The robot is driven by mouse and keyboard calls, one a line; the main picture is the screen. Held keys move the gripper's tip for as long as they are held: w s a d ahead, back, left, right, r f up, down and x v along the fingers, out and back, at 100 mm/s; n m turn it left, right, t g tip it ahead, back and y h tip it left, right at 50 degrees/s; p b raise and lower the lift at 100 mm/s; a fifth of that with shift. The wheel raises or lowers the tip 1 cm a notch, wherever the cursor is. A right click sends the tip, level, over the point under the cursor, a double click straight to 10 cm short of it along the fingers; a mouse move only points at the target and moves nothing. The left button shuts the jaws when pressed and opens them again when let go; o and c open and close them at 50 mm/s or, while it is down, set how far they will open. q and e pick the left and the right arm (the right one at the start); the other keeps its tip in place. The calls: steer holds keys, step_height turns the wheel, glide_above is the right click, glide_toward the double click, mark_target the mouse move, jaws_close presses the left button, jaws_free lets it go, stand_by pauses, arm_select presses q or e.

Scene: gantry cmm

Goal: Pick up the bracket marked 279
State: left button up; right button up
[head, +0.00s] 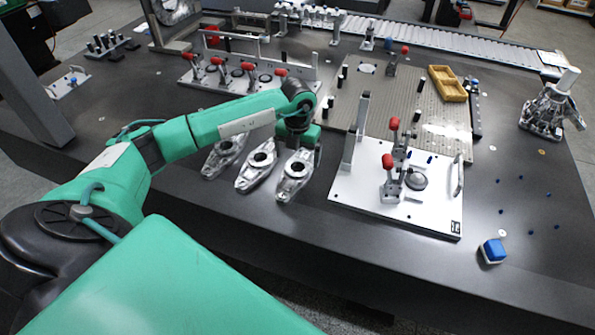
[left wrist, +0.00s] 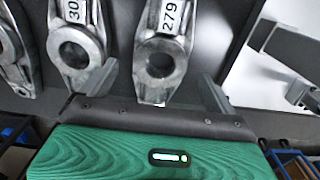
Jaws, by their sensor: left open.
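The bracket marked 279 (left wrist: 160,62) is a grey metal part with a round bored hub and a white label, seen in the left wrist view. In the head view it is the rightmost of three brackets (head: 293,178) on the dark table. My left gripper (left wrist: 158,74) is open, with one finger on each side of this bracket and nothing held. In the head view the gripper (head: 304,150) hangs over the bracket's far end and partly hides it. I cannot tell whether the fingers touch it. My right gripper is not in view.
A second bracket (left wrist: 78,45), its label partly cut off, lies close left, and a third (head: 224,156) lies beyond it. A white fixture plate (head: 370,205) with red-handled clamps stands just right. The table's front edge is near. A blue-and-white block (head: 492,251) sits at right.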

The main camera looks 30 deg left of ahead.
mark_target(298, 166)
arm_select(q)
step_height(298, 166, down, 5)
steer(key=shift+s+p, duration=0.15)
steer(key=shift+p, duration=0.15)
steer(key=c, duration=1.4)
steer(key=shift+r, duration=0.1)
steer(key=shift+c, duration=0.2)
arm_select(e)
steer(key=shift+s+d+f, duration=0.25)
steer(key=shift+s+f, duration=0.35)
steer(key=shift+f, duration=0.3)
arm_select(q)
steer(key=shift+r, duration=0.1)
